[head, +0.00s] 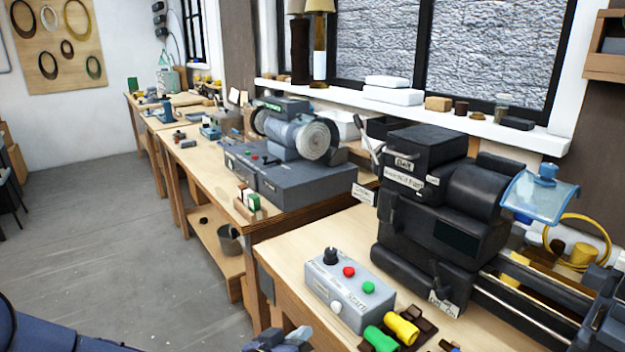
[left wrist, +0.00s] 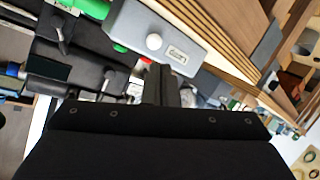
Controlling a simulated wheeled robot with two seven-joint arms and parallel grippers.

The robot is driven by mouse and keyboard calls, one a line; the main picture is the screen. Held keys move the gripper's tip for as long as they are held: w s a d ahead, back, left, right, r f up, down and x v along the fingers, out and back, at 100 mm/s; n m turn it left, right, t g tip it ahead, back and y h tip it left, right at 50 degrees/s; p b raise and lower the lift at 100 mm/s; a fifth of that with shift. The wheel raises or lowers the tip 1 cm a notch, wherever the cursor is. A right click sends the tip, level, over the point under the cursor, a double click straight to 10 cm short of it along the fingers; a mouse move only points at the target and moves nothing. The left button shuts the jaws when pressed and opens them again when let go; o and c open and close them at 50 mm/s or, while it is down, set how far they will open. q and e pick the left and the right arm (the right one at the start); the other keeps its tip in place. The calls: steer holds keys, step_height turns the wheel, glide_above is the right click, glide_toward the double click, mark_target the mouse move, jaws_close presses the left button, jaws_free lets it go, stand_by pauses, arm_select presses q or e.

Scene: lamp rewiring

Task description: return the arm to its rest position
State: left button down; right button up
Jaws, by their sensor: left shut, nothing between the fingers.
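My left gripper (head: 280,342) shows at the bottom edge of the head view, in front of the near workbench and left of the grey control box (head: 347,292). Most of it is cut off by the frame edge. In the left wrist view my left gripper (left wrist: 160,85) has its fingers together with nothing between them. The control box (left wrist: 155,38) appears just beyond the fingers there. Part of my left arm (head: 60,332) shows at the lower left of the head view. My right gripper is not in view.
The near workbench (head: 300,262) carries a black lathe (head: 440,205) and green and yellow parts (head: 402,328) beside the control box. A buffing machine (head: 300,138) stands on the bench behind. A bucket (head: 229,240) sits on a low shelf. The floor (head: 100,250) at left is clear.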

arm_select(q)
steer(key=s+a+r+g+y+p, duration=0.1)
steer(key=s+a+r+g+y, duration=0.25)
steer(key=s+a, duration=0.7)
steer(key=s+a+n+g, duration=0.1)
steer(key=s+a, duration=0.3)
steer(key=s, duration=0.2)
steer(key=s+a+r+n+g+p, duration=0.1)
steer(key=s+a+n+g, duration=0.1)
steer(key=s, duration=0.5)
steer(key=shift+a+r, duration=0.25)
steer(key=shift+a, duration=0.6)
steer(key=shift+y, duration=0.25)
